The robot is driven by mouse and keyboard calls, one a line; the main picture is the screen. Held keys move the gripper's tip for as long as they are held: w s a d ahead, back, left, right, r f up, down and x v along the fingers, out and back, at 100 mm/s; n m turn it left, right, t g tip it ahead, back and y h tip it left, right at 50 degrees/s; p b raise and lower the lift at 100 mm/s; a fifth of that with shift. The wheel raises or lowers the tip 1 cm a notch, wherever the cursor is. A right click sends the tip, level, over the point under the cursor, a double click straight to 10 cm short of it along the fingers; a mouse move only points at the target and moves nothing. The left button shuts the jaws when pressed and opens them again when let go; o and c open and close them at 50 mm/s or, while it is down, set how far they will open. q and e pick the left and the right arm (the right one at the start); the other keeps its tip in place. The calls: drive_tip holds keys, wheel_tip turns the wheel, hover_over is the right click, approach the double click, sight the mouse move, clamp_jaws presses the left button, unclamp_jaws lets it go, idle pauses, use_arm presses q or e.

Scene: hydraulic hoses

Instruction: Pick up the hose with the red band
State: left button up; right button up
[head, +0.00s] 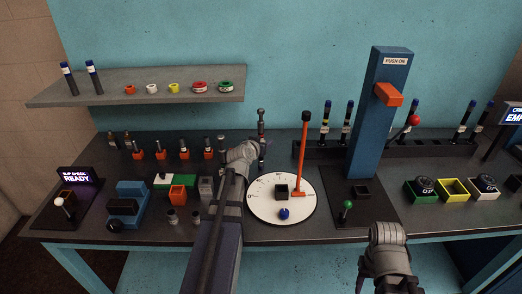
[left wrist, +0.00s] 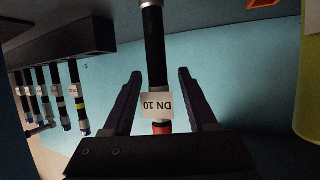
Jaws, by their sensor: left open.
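In the left wrist view a dark hose with a red band (left wrist: 161,127) and a white "DN 10" label stands between the two fingers of my left gripper (left wrist: 159,75). The label reads upside down. The fingers are open, one on each side of the hose, with gaps to it. In the head view my left gripper (head: 261,140) is over the back of the bench, left of the orange lever; I cannot make out the red band there. The end of my right arm (head: 388,245) is at the lower right; its fingers cannot be made out.
A black rack (head: 430,150) with several hoses stands along the back right. A blue post (head: 378,115) and an orange lever (head: 302,155) rise from the bench. A grey wall shelf (head: 135,96) holds two hoses and tape rolls. A round white dial (head: 262,211) lies in front.

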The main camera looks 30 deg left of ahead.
use_arm(q)
drive_tip(key=shift+w+a+f, duration=0.1)
drive_tip(key=shift+w+f, duration=0.15)
drive_tip(key=shift+w, duration=0.4)
clamp_jaws()
idle(0.9)
